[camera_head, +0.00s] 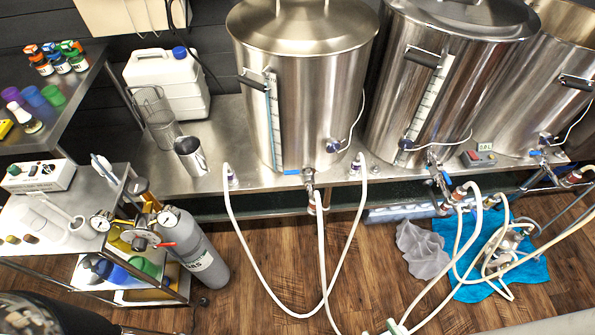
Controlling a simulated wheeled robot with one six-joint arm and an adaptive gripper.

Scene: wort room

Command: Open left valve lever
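The left steel kettle (325,100) stands on the steel bench. At its lower front is a valve (308,177) with a small blue lever (291,172). The lever sticks out to the left, across the outlet, which points down toward me. A white hose (321,250) runs from this outlet to the floor. The middle kettle (385,110) has a similar valve (436,172) with blue on it, and the right kettle (560,60) has one with a blue lever (537,153). My gripper is not in view.
A grey gas cylinder (198,255) and a cluttered steel cart (60,275) stand at the left. White hoses loop over the wooden floor before the left kettle. A blue cloth (530,270) with a pump lies at right. Floor (260,285) between cylinder and hoses is clear.

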